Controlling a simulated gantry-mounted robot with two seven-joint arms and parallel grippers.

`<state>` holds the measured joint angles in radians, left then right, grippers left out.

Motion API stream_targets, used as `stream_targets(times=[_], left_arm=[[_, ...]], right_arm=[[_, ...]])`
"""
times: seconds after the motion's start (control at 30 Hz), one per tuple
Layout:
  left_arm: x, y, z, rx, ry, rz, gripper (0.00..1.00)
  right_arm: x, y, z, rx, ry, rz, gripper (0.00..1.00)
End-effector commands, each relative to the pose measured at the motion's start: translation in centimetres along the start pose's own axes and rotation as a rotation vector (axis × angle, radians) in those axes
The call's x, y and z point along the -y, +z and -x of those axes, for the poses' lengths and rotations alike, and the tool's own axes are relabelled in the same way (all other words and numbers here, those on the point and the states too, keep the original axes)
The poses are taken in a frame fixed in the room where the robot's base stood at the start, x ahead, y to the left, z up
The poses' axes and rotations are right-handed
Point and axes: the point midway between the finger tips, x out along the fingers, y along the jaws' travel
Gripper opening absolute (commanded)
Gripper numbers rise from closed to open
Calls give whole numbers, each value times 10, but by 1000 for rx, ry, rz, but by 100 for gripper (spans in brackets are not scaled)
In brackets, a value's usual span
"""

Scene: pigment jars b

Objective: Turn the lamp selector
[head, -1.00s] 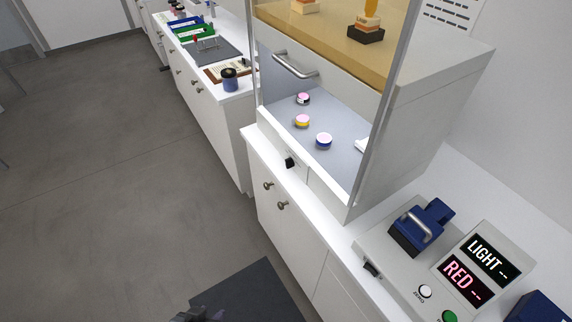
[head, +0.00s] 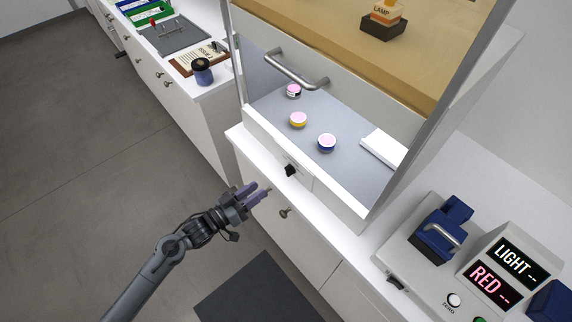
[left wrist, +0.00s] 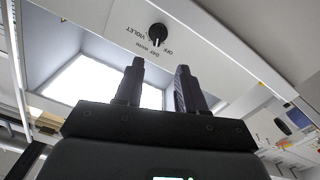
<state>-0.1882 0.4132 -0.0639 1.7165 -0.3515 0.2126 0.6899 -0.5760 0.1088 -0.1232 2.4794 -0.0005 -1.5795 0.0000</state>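The lamp selector (head: 290,170) is a small black knob on the white front sill of the viewing booth. In the left wrist view the black knob (left wrist: 157,32) has the words OFF, DAY, WARM and VIOLET printed beside it; its exact setting I cannot tell. My left gripper (head: 264,190) is just in front of and below the knob, apart from it. In the left wrist view its two fingers (left wrist: 159,72) stand apart with nothing between them, pointing towards the knob's panel. My right gripper is not in view.
Inside the booth stand small pink-topped jars with black (head: 293,91), yellow (head: 298,120) and blue (head: 327,143) bands. A metal bar handle (head: 290,70) crosses above. At right a meter shows LIGHT and RED (head: 492,285) with dashes. Open floor lies left of the cabinets.

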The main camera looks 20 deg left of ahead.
Motion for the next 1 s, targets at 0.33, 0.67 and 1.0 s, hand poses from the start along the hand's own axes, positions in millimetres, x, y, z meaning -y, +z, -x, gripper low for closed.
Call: stream_targets(times=[0.33,0.67,1.0], left_arm=[[0,-5,-46,-9,3,-3,39],[-1,-5,-94,-8,3,-4,39],[-1,-4,-109,-6,2,-4,39]], right_arm=[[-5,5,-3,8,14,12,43],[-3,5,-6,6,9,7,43],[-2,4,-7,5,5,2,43]])
